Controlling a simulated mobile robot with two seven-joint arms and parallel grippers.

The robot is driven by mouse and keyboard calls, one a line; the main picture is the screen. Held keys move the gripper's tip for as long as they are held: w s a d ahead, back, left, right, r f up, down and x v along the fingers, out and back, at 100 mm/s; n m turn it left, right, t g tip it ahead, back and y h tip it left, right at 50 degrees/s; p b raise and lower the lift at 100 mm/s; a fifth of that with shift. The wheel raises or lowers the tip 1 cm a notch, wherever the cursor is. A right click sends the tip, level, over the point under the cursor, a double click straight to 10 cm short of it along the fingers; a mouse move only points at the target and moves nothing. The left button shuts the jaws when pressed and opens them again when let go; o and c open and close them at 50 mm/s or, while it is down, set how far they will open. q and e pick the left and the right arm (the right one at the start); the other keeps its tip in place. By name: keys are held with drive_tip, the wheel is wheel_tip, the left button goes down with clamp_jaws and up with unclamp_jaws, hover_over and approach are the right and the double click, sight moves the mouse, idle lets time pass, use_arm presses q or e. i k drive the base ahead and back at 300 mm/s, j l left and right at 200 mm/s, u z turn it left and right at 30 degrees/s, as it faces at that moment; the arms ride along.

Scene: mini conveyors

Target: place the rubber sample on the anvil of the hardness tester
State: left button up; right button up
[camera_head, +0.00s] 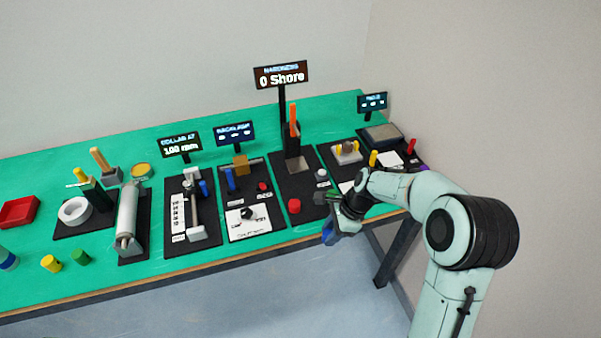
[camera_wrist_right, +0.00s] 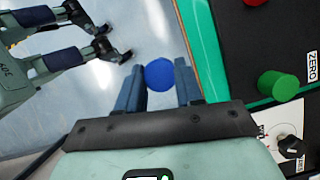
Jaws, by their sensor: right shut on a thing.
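The hardness tester stands at the back of the table under the "0 Shore" display (camera_head: 281,75). It has an orange upright part (camera_head: 294,120) on a black column, with a pale, flat anvil (camera_head: 296,165) below. My right gripper (camera_wrist_right: 160,88) is shut on a round blue piece, which I take to be the rubber sample (camera_wrist_right: 159,75). In the head view my right gripper (camera_head: 332,232) is off the table's front edge, in front and right of the tester. The sample cannot be told from the blue fingers there.
Stations crowd both sides. A green cylinder (camera_wrist_right: 278,86) stands right of my gripper in the wrist view. Open floor (camera_head: 270,300) lies in front of the green table (camera_head: 105,287).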

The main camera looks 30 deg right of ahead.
sight(297, 165)
drive_tip(key=i+l+u, duration=0.15)
drive_tip(key=i+l, duration=0.7)
